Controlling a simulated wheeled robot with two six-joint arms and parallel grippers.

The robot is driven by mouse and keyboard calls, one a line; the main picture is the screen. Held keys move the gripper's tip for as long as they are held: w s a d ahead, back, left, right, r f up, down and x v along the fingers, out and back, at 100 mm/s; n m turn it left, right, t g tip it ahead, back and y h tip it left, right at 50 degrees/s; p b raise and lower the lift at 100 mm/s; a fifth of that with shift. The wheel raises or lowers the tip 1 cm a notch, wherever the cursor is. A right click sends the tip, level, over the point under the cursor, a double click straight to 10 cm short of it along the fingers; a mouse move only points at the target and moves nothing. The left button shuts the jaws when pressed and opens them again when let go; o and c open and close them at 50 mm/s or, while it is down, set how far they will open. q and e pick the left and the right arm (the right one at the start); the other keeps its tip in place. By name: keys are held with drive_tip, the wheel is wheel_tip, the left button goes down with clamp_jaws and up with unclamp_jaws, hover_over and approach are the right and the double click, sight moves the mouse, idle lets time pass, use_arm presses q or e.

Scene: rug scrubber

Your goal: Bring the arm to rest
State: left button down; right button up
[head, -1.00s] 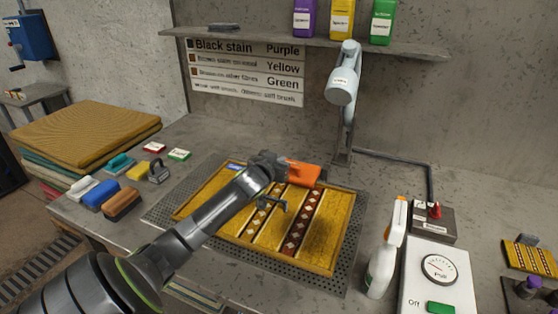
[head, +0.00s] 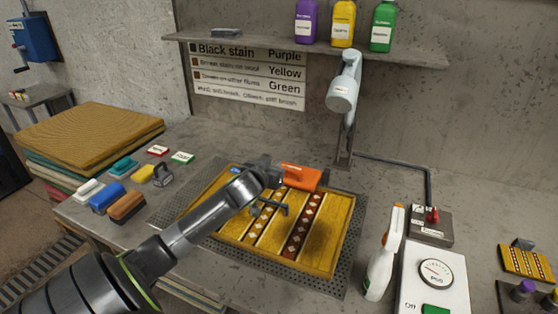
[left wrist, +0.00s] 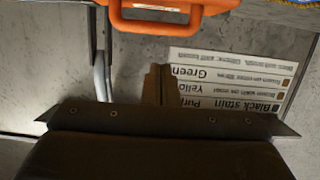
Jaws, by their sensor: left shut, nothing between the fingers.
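My left arm comes in from the lower left in the head view and reaches over the yellow patterned rug (head: 335,237). My left gripper (head: 268,172) is dark, shut and empty, above the rug's far side beside an orange-handled tool (head: 301,177). In the left wrist view, which is upside down, the shut fingers (left wrist: 160,82) stand before the wall sign, and the orange handle (left wrist: 165,12) is apart from them at the top. The fingertips are hard to make out in the head view. My right gripper is not in view.
A small blue-grey handled item (head: 272,207) shows over the rug. Brushes (head: 105,197) and small blocks lie left. A spray bottle (head: 384,255) and dial box (head: 436,275) stand right.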

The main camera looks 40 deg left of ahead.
use_arm(q)
drive_tip(key=s, duration=0.1)
drive_tip(key=s+d, duration=0.1)
drive_tip(key=s, duration=0.2)
drive_tip(key=shift+s+d+f, duration=0.15)
drive_tip(key=shift+d+f, duration=0.05)
drive_tip(key=shift+f, duration=0.05)
